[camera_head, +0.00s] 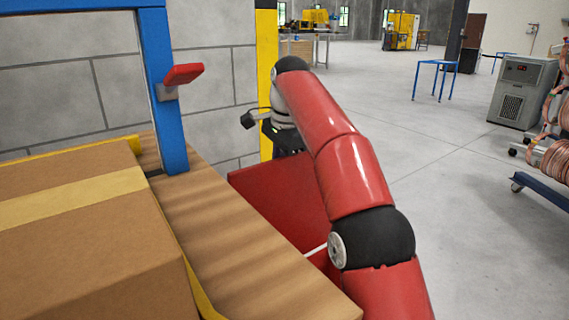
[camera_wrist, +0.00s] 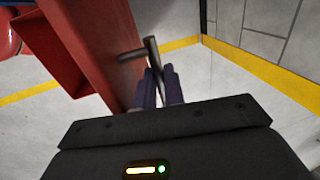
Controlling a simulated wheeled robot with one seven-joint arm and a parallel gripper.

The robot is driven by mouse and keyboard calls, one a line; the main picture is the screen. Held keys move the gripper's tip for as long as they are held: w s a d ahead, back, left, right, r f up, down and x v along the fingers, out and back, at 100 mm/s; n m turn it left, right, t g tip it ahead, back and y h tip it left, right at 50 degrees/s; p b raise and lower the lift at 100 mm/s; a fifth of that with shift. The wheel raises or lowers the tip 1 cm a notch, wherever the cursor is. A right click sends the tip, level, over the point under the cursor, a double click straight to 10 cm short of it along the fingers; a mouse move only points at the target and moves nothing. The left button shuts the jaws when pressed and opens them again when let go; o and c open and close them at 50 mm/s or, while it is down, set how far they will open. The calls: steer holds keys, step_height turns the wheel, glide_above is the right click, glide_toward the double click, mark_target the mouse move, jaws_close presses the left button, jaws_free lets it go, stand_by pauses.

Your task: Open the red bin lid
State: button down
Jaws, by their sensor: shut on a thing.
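The red bin (camera_head: 275,200) stands beyond the wooden-topped bench, and its large flat red face, partly behind my arm, appears slanted. In the wrist view, long red panels of the bin (camera_wrist: 105,45) run down the upper left. A dark metal handle (camera_wrist: 131,55) sticks out from the red panel's right side. My gripper (camera_wrist: 163,88) has its purple fingers shut on this handle. In the head view my gripper (camera_head: 282,138) is small and partly hidden by my own wrist. I cannot tell exactly how far the lid is raised.
A cardboard box (camera_head: 90,240) fills the near left of the bench (camera_head: 240,250). A blue post (camera_head: 165,100) with a red lever (camera_head: 183,74) stands beside it. A grey block wall (camera_head: 220,90) is close behind. Open floor (camera_head: 450,170) lies to the right.

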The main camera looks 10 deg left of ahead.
steer(key=shift+w+a+f, duration=0.1)
steer(key=shift+w+a, duration=0.1)
stand_by(0.3)
steer(key=c, duration=1.5)
jaws_free()
